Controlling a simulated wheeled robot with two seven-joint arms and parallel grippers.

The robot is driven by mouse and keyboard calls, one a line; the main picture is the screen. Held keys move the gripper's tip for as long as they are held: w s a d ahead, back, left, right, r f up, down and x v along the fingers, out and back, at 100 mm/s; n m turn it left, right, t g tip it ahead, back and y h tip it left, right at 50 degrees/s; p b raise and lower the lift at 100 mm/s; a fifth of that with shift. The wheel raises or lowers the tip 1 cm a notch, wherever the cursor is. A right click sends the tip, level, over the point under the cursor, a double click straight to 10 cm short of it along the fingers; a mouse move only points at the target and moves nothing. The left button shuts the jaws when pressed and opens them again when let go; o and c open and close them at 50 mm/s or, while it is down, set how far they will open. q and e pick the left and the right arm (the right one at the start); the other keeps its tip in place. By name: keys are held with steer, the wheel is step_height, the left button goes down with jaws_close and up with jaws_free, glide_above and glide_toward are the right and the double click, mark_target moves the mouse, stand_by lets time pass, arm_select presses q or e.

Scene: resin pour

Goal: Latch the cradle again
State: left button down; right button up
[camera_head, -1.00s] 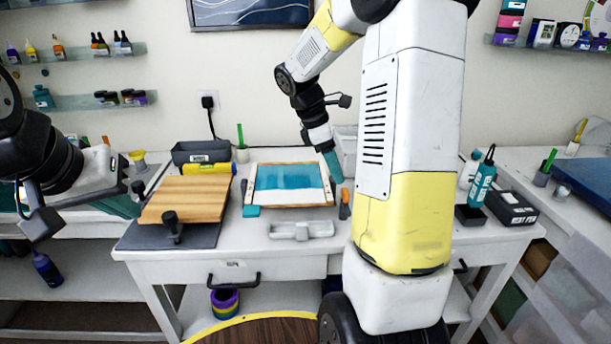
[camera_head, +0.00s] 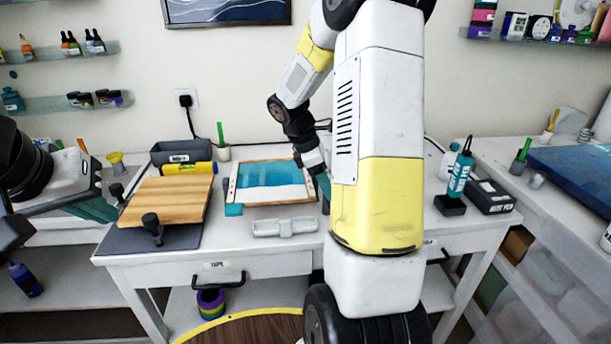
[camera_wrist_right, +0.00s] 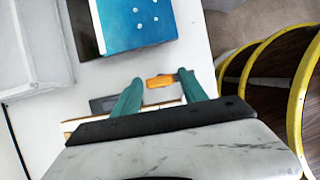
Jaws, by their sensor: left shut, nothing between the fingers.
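The wooden frame around a teal and white panel (camera_head: 272,176), which I take for the cradle, lies on the white table. Its right edge is close to my right gripper (camera_head: 323,184). In the right wrist view, my right gripper (camera_wrist_right: 160,92) has its teal fingers apart, with a small orange piece (camera_wrist_right: 159,81) between them. I cannot tell whether this is a latch or whether the fingers touch it. In the head view, my arm hides that spot. My left gripper (camera_head: 95,207) is shut and empty, left of the wooden board, partly out of view.
The wooden board (camera_head: 165,199) lies on a dark mat with black clamps. A pale grey holder (camera_head: 285,227) sits in front of the frame. A teal bottle (camera_head: 461,172) and a dark box (camera_head: 489,196) stand to the right. A blue panel (camera_wrist_right: 138,24) is near my right gripper.

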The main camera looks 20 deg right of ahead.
jaws_close()
steer(key=shift+m, duration=0.4)
steer(key=m, duration=0.1)
steer(key=m+g, duration=0.1)
steer(key=m, duration=0.1)
steer(key=shift+w+m+g+y, duration=0.15)
steer(key=shift+m+g+y, duration=0.15)
steer(key=shift+y, duration=0.1)
steer(key=m+g+y, duration=0.1)
steer(key=m, duration=0.3)
steer(key=shift+d, duration=0.15)
steer(key=m+y, duration=0.1)
steer(key=m, duration=0.4)
steer(key=shift+w+d+g+y, duration=0.1)
steer(key=shift+g+y, duration=0.3)
steer(key=shift+d+m+y, duration=0.1)
steer(key=shift+m+y, duration=0.8)
steer(key=shift+m, duration=1.4)
